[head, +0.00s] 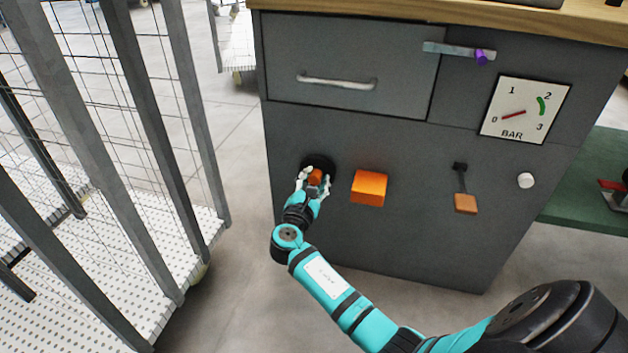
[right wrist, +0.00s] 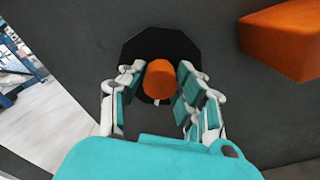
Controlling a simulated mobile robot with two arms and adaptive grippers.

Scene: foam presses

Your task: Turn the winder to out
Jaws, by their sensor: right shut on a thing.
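The winder appears to be the orange knob (head: 315,176) on a round black plate (head: 319,162), low on the left of the grey cabinet front. In the right wrist view the knob (right wrist: 159,80) stands out from the dark plate (right wrist: 165,45) between the fingers. My right gripper (head: 313,184) is shut on the knob, with a finger on each side. Some of the knob and its base are hidden by the fingers. I cannot read any out mark on the plate. My left gripper is not in view.
To the right on the cabinet are an orange block (head: 369,187), a lever with an orange end (head: 465,203) and a white knob (head: 525,180). Above are a drawer handle (head: 336,81), a purple-ended slider (head: 480,57) and a BAR gauge (head: 525,108). A mesh cart (head: 150,150) stands left.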

